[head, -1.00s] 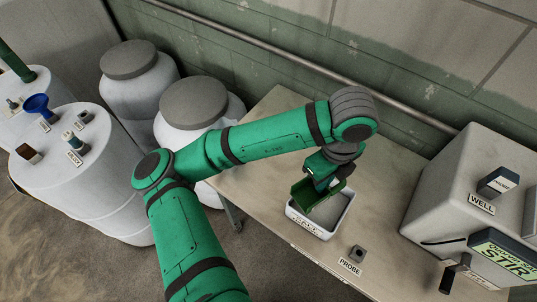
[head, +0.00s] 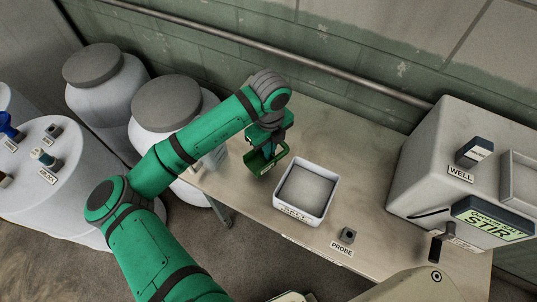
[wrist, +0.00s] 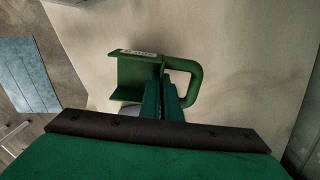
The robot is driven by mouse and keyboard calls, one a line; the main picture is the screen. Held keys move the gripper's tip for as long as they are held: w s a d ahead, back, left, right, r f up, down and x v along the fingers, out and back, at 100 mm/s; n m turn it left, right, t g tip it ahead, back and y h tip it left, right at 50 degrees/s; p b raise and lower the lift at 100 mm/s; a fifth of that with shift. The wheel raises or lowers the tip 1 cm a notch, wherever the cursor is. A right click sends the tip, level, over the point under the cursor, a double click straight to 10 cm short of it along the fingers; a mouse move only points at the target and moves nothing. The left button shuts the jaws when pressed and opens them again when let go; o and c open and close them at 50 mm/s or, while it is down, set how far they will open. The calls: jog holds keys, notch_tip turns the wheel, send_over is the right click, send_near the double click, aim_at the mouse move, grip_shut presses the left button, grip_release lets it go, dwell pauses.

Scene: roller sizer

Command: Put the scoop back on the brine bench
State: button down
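The green scoop (head: 258,164) hangs in my gripper (head: 272,150), left of the white salt box in the head view. In the wrist view the scoop (wrist: 127,72) shows its open bowl on the left and a loop handle (wrist: 193,82) on the right. My gripper's fingers (wrist: 164,98) are close together on the scoop at the handle's inner side. The tan bench top (head: 375,150) lies below the scoop. I cannot tell how large the gap to the bench is. The fingertips are partly hidden by the scoop.
The salt box (head: 327,200) stands on the bench, with the probe block (head: 347,235) in front of it. A grey machine (head: 440,170) with WELL and STIR labels stands at the right. White drums (head: 165,125) stand left of the bench. The bench is clear behind the salt box.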

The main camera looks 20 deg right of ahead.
jog(key=shift+w+a+f, duration=0.1)
jog(key=shift+w+f, duration=0.15)
jog(key=shift+f, duration=0.15)
jog(key=shift+w+f, duration=0.2)
jog(key=shift+f, duration=1.5)
jog(key=c, duration=2)
grip_release()
jog(key=shift+f, duration=0.15)
notch_tip(320, 180, up, 12)
jog(key=shift+r, duration=0.2)
jog(key=shift+s, duration=0.1)
